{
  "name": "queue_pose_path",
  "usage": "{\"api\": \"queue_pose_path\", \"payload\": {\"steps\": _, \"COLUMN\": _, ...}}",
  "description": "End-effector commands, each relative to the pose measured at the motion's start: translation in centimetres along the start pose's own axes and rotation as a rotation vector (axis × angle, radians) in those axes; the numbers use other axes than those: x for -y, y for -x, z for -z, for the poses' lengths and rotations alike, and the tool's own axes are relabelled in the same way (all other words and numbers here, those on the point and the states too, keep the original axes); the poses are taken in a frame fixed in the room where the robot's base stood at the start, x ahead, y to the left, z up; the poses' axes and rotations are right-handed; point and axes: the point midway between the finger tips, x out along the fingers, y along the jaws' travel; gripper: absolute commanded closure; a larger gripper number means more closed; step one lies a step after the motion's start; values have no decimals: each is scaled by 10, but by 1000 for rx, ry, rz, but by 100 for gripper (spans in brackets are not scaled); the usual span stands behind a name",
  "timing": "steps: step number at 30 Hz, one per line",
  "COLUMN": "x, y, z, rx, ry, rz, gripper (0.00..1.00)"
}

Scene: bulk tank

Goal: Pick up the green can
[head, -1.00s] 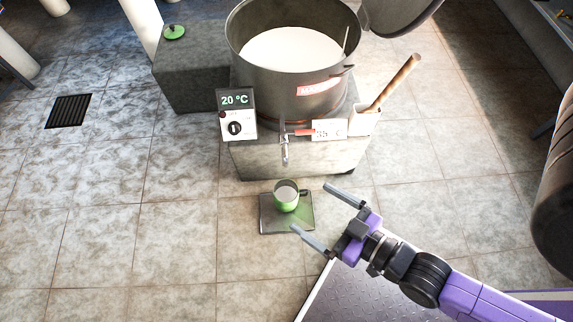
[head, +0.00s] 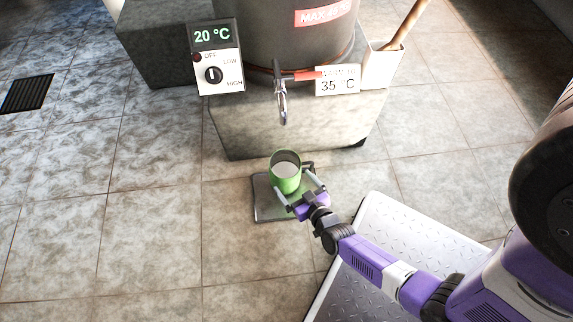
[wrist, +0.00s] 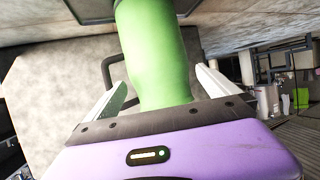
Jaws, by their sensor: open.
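The green can (head: 285,174) stands upright on a dark square plate (head: 262,208) on the floor. It holds something whitish and has a dark handle on its right side. My gripper (head: 300,187) is open, with one finger on each side of the can's lower body. In the wrist view the can (wrist: 152,50) rises between the two fingers (wrist: 160,92), close to the palm. Gaps show between the fingers and the can. The can's top is cut off in the wrist view.
A thermostat box (head: 216,62) and a holder with a wooden stick (head: 383,65) are on the stand. Tiled floor at left is clear.

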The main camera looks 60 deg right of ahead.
Motion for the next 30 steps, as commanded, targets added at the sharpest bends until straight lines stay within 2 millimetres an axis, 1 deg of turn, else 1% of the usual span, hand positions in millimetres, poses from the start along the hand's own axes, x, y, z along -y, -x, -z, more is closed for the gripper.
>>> {"api": "queue_pose_path", "payload": {"steps": 1, "x": -1, "y": -5, "z": -5, "rx": 0, "ry": -1, "rz": -5, "gripper": 0}}
{"api": "queue_pose_path", "payload": {"steps": 3, "x": -2, "y": -11, "z": -7, "rx": 1, "ry": -2, "rz": -7, "gripper": 0}}
{"api": "queue_pose_path", "payload": {"steps": 9, "x": -2, "y": -31, "z": -7, "rx": 1, "ry": -2, "rz": -7, "gripper": 0}}
{"api": "queue_pose_path", "payload": {"steps": 14, "x": -2, "y": -41, "z": -7, "rx": 0, "ry": -2, "rz": -7, "gripper": 0}}
{"api": "queue_pose_path", "payload": {"steps": 18, "x": -4, "y": -58, "z": -10, "rx": 0, "ry": -3, "rz": -7, "gripper": 0}}
{"api": "queue_pose_path", "payload": {"steps": 23, "x": -4, "y": -80, "z": -9, "rx": 0, "ry": -2, "rz": -7, "gripper": 0}}
{"api": "queue_pose_path", "payload": {"steps": 25, "x": -4, "y": -83, "z": -8, "rx": 1, "ry": -2, "rz": -6, "gripper": 0}}
{"api": "queue_pose_path", "payload": {"steps": 30, "x": -4, "y": -83, "z": -6, "rx": 2, "ry": -2, "rz": -6, "gripper": 0}}
